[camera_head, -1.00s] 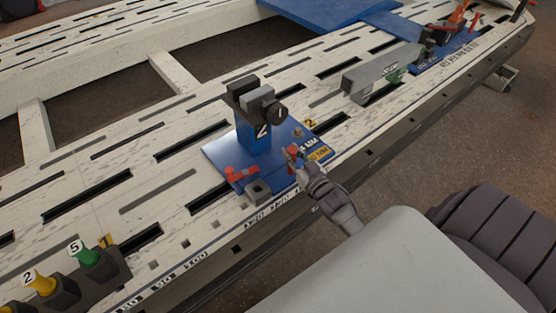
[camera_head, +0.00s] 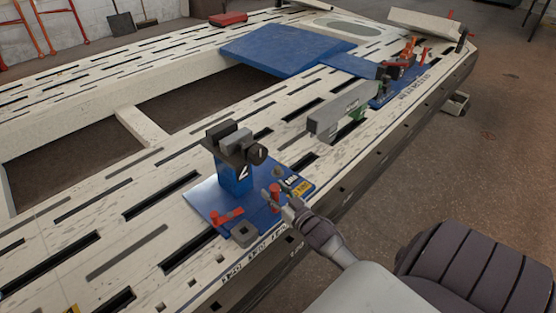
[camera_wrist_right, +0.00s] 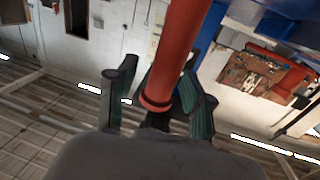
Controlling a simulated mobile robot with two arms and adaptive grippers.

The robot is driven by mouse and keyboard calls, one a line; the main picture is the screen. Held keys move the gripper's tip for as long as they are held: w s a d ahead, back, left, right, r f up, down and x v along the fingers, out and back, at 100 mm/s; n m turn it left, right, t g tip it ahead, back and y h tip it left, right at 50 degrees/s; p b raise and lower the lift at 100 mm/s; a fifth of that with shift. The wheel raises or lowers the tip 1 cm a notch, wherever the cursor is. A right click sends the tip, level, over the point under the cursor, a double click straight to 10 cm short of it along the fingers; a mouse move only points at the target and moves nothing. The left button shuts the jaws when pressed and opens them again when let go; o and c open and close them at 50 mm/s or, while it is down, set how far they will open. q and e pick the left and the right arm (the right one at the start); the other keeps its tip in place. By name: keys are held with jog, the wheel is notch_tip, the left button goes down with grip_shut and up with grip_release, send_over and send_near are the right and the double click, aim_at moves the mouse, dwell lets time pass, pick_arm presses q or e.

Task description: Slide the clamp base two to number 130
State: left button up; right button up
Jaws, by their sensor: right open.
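Clamp base two is a blue plate (camera_head: 203,197) with a blue post (camera_head: 234,180) marked 2 and a dark grey clamp head (camera_head: 234,146). It sits upright on the white slotted bench, near the edge with the number scale (camera_head: 258,247). The scale numbers are too small to read surely. My right gripper (camera_head: 283,203) is at the plate's near right corner, by an upright red pin (camera_head: 275,197). In the right wrist view the red pin (camera_wrist_right: 175,50) runs between the open fingers (camera_wrist_right: 158,88). I cannot tell whether they touch it. My left gripper is out of view.
A second red handle (camera_head: 226,217) and a grey square block (camera_head: 244,234) are on the plate's near side. A long grey bar (camera_head: 340,110) and another blue base (camera_head: 385,97) stand farther along the bench. Bare slotted surface lies left of the plate.

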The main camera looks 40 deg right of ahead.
jog(key=s+a, duration=0.1)
jog(key=s, duration=1.1)
